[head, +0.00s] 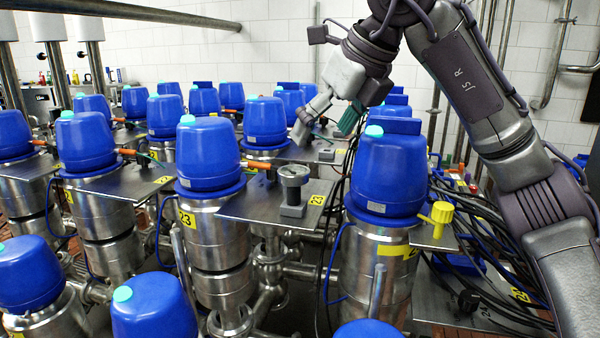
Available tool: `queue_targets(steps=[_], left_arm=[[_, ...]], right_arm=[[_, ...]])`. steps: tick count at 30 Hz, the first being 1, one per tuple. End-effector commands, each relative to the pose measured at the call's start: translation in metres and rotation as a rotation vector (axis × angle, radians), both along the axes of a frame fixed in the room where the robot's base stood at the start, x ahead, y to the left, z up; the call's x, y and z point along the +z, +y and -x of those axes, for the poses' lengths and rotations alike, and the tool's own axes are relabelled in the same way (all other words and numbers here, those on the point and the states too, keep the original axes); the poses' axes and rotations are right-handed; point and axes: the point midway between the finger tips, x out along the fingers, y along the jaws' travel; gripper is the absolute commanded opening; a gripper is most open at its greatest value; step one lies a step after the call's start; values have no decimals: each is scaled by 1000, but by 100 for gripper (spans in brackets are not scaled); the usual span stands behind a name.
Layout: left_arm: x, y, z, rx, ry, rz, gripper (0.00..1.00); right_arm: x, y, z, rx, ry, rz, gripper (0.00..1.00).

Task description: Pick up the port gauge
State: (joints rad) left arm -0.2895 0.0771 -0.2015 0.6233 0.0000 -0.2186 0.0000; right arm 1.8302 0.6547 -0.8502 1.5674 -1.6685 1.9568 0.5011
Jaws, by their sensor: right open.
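A grey gauge (293,174) with a round dial on top stands upright on a block-like foot. It rests on a flat metal plate (318,188) between two blue-capped valves, and I take it for the port gauge. My right gripper (322,130) is open, above and behind the gauge, slightly to its right. It is apart from the gauge. One pale finger points down, and a teal part shows to its right. My left gripper is not in view.
Rows of blue-capped steel valves surround the plate, with one close on the left (208,153) and one on the right (390,170). A small grey block (326,155) lies behind the gauge. A yellow knob (440,214) stands at right. Black cables run behind the right valve.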

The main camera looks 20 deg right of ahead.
Motion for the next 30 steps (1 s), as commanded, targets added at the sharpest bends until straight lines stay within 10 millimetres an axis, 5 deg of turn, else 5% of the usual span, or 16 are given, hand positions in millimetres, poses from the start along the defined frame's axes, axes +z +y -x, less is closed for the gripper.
queue_targets(steps=[7, 20, 30], left_arm=[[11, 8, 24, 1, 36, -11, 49], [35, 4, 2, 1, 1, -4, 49], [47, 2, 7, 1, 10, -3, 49]], right_arm=[[-41, 10, -24, 1, 6, 1, 88], [-76, 21, -47, 1, 6, 1, 88], [-107, 29, -63, 1, 1, 0, 88]])
